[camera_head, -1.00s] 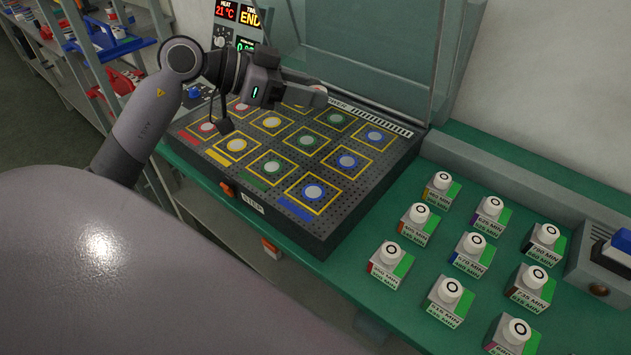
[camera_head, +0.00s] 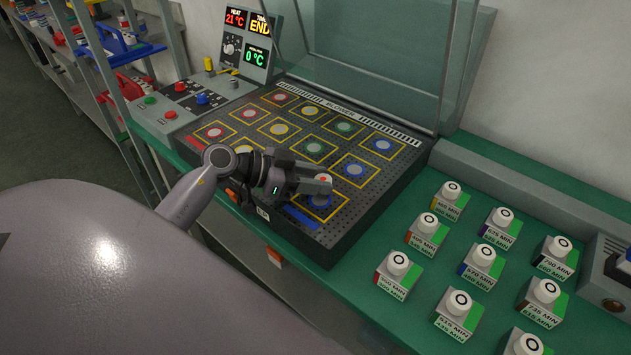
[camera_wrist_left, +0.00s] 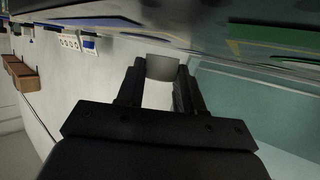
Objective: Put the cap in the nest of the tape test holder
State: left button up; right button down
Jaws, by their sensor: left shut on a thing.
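My left gripper (camera_head: 318,186) is over the front right part of the dryer plate (camera_head: 375,197). It is shut on a pale cap (camera_head: 325,178), which shows a small red mark in the head view. In the left wrist view the cap (camera_wrist_left: 161,68) sits between the two dark fingertips, its plain grey-white side toward the camera. I cannot identify the tape test holder or its nest for sure. My right gripper is not in view.
Several white caps on labelled blocks (camera_head: 485,256) stand on the green bench (camera_head: 418,287) at right. A grey device (camera_head: 600,280) is cut off at the right edge. A clear raised lid (camera_head: 360,50) stands behind the plate. A control panel (camera_head: 200,95) is at its left.

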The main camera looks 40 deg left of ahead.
pick_arm(q)
jog(key=shift+f, duration=0.55)
jog(key=shift+f, duration=0.15)
jog(key=o, duration=1)
